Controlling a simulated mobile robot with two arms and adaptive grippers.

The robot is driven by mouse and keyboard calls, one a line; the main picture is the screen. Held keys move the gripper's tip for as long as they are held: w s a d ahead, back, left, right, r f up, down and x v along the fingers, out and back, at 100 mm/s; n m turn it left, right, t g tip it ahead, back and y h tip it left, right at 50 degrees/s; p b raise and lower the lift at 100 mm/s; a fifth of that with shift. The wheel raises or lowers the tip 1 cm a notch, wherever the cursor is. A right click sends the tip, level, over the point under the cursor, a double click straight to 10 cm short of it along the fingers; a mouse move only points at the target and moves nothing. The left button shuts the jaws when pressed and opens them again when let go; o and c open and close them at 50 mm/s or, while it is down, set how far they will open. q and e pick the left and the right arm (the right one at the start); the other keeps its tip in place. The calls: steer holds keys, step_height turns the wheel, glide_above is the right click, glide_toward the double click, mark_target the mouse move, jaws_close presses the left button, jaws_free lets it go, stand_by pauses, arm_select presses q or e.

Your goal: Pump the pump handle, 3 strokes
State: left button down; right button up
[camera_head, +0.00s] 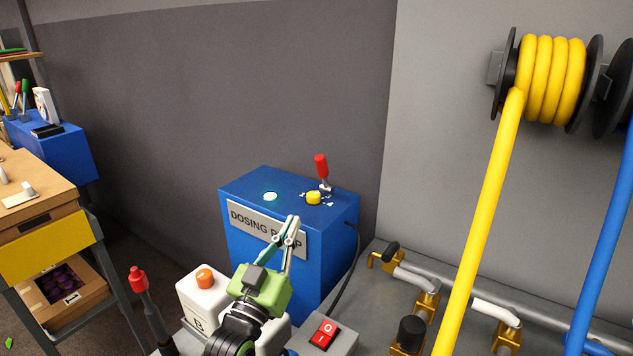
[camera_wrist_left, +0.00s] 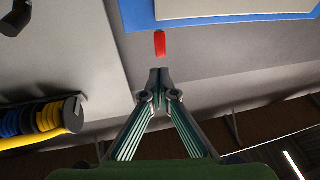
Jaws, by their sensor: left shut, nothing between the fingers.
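A blue box with a "DOSING PUMP" plate (camera_head: 248,216) stands by the wall, partly hidden by my left gripper. A red-gripped lever (camera_head: 321,167) stands on its top and leans slightly; in the left wrist view a red grip (camera_wrist_left: 159,43) shows just beyond the fingertips, apart from them. Another lever with a red knob (camera_head: 138,279) rises at the lower left on a dark rod. I cannot tell which lever is the pump handle. My left gripper (camera_head: 291,222) is shut and empty, in front of the blue box. My right gripper is not in view.
A yellow knob (camera_head: 314,198) and a lit pale button (camera_head: 270,196) sit on the blue box. A white container with an orange cap (camera_head: 205,278) and a red switch (camera_head: 324,333) are near my left arm. Brass-fitted pipes, a yellow hose (camera_head: 487,210) and a blue hose (camera_head: 606,240) occupy the right.

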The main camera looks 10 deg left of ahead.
mark_target(319, 171)
arm_select(q)
steer(key=p+x, duration=0.2)
steer(key=x, duration=1)
steer(key=shift+w+d+r, duration=0.1)
steer(key=shift+w, duration=0.15)
steer(key=shift+w+d+r, duration=0.15)
steer(key=shift+w+r, duration=0.05)
steer(key=shift+w, duration=0.5)
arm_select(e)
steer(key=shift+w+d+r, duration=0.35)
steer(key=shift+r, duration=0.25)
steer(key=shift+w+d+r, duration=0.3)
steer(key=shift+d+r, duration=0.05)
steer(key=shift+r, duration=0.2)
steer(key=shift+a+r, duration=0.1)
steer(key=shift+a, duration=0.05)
